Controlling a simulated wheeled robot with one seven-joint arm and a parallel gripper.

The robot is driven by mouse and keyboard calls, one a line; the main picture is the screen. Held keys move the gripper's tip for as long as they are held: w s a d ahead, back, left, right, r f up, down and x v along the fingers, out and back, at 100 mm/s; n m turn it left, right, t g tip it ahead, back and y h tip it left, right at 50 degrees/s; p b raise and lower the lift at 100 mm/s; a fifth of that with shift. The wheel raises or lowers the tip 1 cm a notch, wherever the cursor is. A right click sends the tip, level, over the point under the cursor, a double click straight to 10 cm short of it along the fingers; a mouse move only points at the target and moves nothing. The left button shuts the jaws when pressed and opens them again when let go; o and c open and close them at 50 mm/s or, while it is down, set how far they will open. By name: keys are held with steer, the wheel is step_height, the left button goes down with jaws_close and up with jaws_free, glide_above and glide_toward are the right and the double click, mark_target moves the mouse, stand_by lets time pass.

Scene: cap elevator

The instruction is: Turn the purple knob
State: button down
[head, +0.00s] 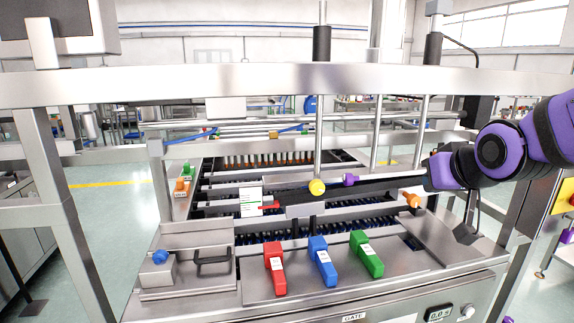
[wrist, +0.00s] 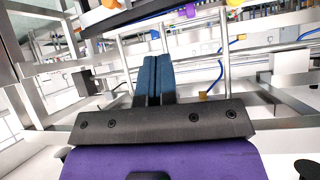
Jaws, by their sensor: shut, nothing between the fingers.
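The purple knob (head: 349,179) sits on a dark crossbar in the middle of the machine, just right of a yellow knob (head: 317,187).
An orange knob (head: 412,200) sits right of the purple one, and a red part (head: 269,205) lies left. Red (head: 275,268), blue (head: 322,262) and green (head: 366,254) handles stand on the front panel. A steel beam (head: 260,80) and vertical rods enclose the area.

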steer(key=s+d+r+g, duration=0.1)
steer(key=s+g, duration=0.1)
steer(key=s, duration=0.7)
steer(key=s+d+r+g+h, duration=0.1)
steer(key=s+d+g, duration=0.1)
steer(key=s, duration=0.8)
steer(key=shift+g, duration=0.7)
steer(key=shift+w, duration=0.1)
